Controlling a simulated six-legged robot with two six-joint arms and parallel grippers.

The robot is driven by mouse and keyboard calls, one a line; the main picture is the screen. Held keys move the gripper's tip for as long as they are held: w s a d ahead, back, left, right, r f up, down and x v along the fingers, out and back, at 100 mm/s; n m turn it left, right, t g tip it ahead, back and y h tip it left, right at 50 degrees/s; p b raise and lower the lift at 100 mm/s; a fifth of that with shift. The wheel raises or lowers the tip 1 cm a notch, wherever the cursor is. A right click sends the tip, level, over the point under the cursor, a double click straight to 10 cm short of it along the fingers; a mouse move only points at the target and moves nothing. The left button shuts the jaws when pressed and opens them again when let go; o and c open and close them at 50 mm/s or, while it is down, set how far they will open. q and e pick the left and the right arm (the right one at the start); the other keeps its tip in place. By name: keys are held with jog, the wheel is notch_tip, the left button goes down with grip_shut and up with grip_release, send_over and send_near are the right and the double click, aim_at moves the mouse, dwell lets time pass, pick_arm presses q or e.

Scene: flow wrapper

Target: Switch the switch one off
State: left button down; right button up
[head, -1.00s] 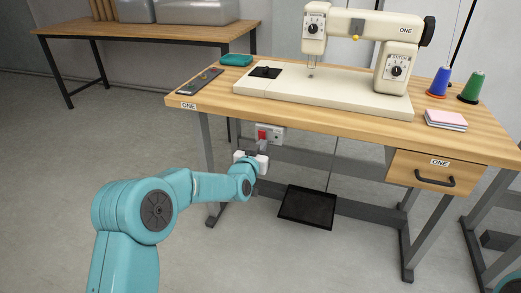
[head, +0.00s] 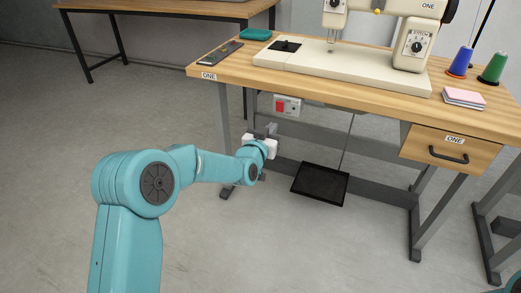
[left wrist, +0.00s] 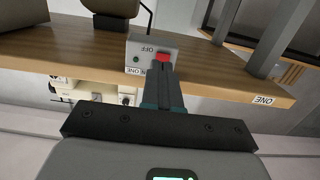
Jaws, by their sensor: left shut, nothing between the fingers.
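The switch box (head: 293,107) is a light grey box with a red switch (head: 280,106), mounted under the front left of the sewing table. My left gripper (head: 271,129) is shut and empty, just below and in front of the box in the head view. The switch's position is unclear. My right gripper is not in view.
The sewing table (head: 225,75) bears a ONE label, a sewing machine (head: 340,75) and thread spools. A drawer (head: 452,149) is at the right. A black pedal (head: 320,184) hangs low below. Table legs stand near my left arm. The floor at left is clear.

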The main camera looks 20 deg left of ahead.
pick_arm(q)
jog(key=s+f, duration=0.1)
jog(key=s, duration=0.6)
jog(key=shift+a+f+p, duration=0.15)
jog(key=shift+f+p, duration=0.05)
jog(key=shift+p, duration=0.25)
jog(key=shift+s, duration=0.1)
jog(key=s+d+f+g, duration=0.1)
jog(key=s+f+g, duration=0.1)
jog(key=s+f, duration=0.35)
jog(key=s+d+f+g+h, duration=0.1)
jog(key=s+f+g, duration=0.1)
jog(key=f, duration=0.6)
jog(key=s+d+f+g, duration=0.1)
jog(key=s+f+g, duration=0.2)
jog(key=f, duration=0.4)
jog(key=s+d+f+n+g+h, duration=0.1)
jog(key=s+d+f+g, duration=0.15)
jog(key=s, duration=0.55)
jog(key=s+d+f+n+g+h, duration=0.15)
jog(key=s+f+g, duration=0.25)
jog(key=s, duration=0.5)
jog(key=s+d+f+g, duration=0.2)
jog(key=s+f+g, duration=0.1)
jog(key=s, duration=0.5)
notch_tip(320, 180, up, 30)
jog(key=p, duration=3)
jog(key=shift+d+p, duration=0.3)
